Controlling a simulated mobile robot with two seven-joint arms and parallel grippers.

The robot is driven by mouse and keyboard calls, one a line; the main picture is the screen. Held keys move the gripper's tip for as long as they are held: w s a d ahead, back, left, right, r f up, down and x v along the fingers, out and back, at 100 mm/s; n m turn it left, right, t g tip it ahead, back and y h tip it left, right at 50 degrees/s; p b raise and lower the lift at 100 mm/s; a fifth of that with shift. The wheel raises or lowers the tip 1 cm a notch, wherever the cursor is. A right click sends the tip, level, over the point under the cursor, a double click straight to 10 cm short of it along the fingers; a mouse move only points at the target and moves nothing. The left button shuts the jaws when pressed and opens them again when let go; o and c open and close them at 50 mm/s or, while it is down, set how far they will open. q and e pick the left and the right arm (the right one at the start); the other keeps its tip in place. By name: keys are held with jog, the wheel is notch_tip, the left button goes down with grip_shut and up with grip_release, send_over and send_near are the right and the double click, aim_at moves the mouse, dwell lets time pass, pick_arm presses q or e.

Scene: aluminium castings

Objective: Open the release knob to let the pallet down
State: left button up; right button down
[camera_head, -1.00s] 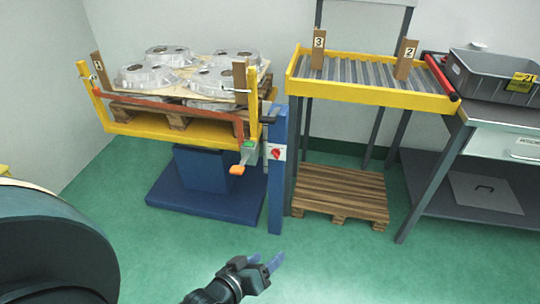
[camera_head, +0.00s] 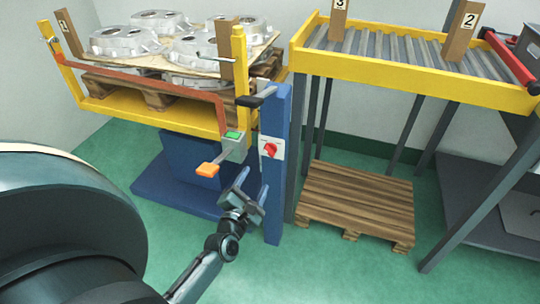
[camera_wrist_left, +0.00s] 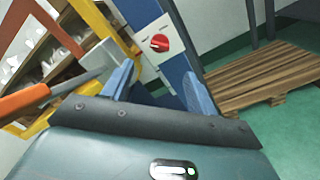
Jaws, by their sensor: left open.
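The red release knob (camera_head: 270,149) sits on a white plate on the blue post (camera_head: 276,205). It also shows in the left wrist view (camera_wrist_left: 159,42), ahead of and between the fingers. My left gripper (camera_head: 254,180) is open and empty, below and a little left of the knob, apart from it in the head view. The loaded wooden pallet (camera_head: 160,100) rests raised on the yellow lift frame (camera_head: 150,120), with shiny aluminium castings (camera_head: 155,20) on a board above it. My right gripper is not in view.
An orange-handled lever (camera_head: 208,169) sticks out close left of my left gripper, by a grey box with a green button (camera_head: 233,137). A black handle (camera_head: 262,96) juts near the post top. A roller conveyor (camera_head: 400,62) and an empty floor pallet (camera_head: 355,205) stand right.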

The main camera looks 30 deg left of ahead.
pick_arm(q)
jog(key=b, duration=0.3)
send_near(269, 153)
jog(key=x, duration=0.4)
jog(key=b+x, duration=0.1)
jog(key=x, duration=0.2)
jog(key=shift+w, duration=0.3)
jog(key=shift+w+a, duration=0.1)
jog(key=shift+w, duration=0.35)
jog(key=shift+r, duration=0.1)
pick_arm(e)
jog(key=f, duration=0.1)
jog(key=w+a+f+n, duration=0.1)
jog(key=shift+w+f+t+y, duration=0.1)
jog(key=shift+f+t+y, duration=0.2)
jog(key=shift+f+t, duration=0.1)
pick_arm(q)
jog(key=c, duration=1)
